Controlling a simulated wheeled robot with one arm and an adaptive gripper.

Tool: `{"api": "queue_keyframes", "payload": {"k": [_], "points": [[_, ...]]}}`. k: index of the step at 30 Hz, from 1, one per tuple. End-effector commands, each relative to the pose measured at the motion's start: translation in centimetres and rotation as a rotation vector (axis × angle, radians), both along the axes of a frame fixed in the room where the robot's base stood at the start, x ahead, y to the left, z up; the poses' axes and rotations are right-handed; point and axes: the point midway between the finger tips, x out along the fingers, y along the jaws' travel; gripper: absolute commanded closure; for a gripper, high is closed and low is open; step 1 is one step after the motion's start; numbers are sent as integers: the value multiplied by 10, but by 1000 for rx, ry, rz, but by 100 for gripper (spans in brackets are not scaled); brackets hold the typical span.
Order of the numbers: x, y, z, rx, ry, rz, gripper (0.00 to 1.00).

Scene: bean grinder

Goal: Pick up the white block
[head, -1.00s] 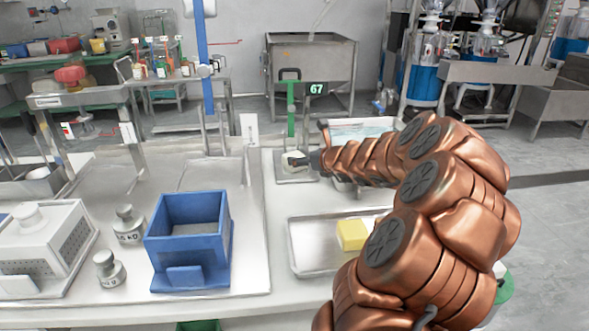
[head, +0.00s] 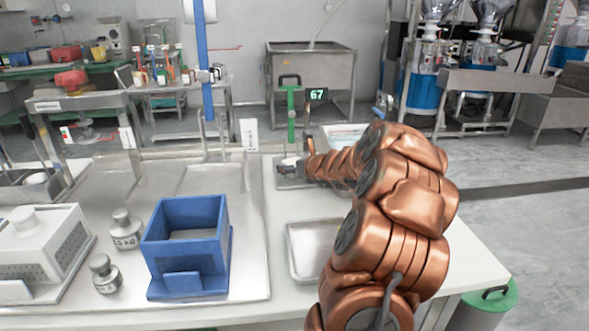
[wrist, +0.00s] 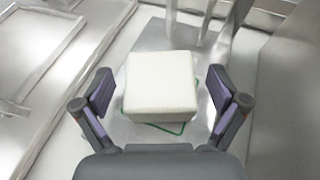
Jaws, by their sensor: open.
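The white block (wrist: 160,75) is a pale, squarish block in the middle of the wrist view. It rests on a grey metal plate (wrist: 167,38) with a green outline showing at its near edge. My gripper (wrist: 160,92) is open, with one purple-padded finger on each side of the block. A gap shows between each finger and the block. In the head view my gripper (head: 289,168) is low over the scale plate, and the block can hardly be made out there.
A green scale post with a display (head: 317,94) reading 67 stands behind the plate. A blue open box (head: 186,251), steel weights (head: 126,229) and a white perforated box (head: 42,252) are at left. A metal tray (head: 303,263) lies in front, partly behind my arm.

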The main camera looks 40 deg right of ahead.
Motion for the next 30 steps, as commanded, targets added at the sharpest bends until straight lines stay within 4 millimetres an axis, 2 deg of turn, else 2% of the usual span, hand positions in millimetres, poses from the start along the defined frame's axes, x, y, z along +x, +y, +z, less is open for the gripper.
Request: {"api": "queue_keyframes", "payload": {"k": [6, 27, 28, 30], "points": [[0, 0, 0, 0, -1, 0, 4], [0, 0, 1, -1, -1, 0, 77], [0, 0, 1, -1, -1, 0, 80], [0, 0, 1, -1, -1, 0, 80]]}}
